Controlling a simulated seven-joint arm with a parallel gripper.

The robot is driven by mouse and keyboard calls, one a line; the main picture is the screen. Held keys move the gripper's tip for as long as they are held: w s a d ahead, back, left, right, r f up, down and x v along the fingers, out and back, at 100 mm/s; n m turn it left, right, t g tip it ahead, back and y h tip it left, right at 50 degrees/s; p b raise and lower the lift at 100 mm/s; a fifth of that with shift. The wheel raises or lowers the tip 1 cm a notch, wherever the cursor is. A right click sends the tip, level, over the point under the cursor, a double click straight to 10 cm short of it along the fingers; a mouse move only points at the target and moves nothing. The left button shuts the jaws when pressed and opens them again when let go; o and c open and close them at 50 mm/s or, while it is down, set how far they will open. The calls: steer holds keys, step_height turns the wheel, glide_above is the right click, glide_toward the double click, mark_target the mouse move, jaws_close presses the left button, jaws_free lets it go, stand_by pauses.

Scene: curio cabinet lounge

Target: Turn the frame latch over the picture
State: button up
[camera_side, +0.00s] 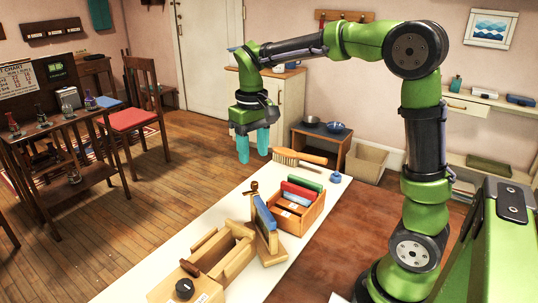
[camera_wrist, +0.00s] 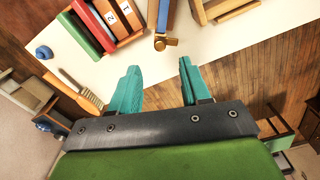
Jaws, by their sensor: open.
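The small wooden picture frame (camera_side: 266,226) stands upright on the white worktop, with a blue panel in it. A brass-coloured latch (camera_side: 254,188) sits at its top; I cannot tell exactly how it is turned. In the wrist view the frame's edge shows near the top middle, with the latch (camera_wrist: 165,41) at its near end. My gripper (camera_side: 253,157) hangs in the air, higher than the frame and behind it in the side view, touching nothing. Its teal fingers (camera_wrist: 158,75) are apart with nothing between them; the latch lies ahead of the fingertips in the wrist view.
A wooden box (camera_side: 309,215) with red, green and other upright pieces stands right of the frame. An open wooden box (camera_side: 222,256) stands left of it. A brush (camera_side: 298,158) and a blue round item (camera_side: 336,177) lie toward the far end. The worktop (camera_side: 215,207) is clear along its left edge.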

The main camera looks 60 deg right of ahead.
mark_target(254, 182)
step_height(254, 182, down, 8)
steer(key=shift+f, duration=0.15)
stand_by(0.3)
jaws_close()
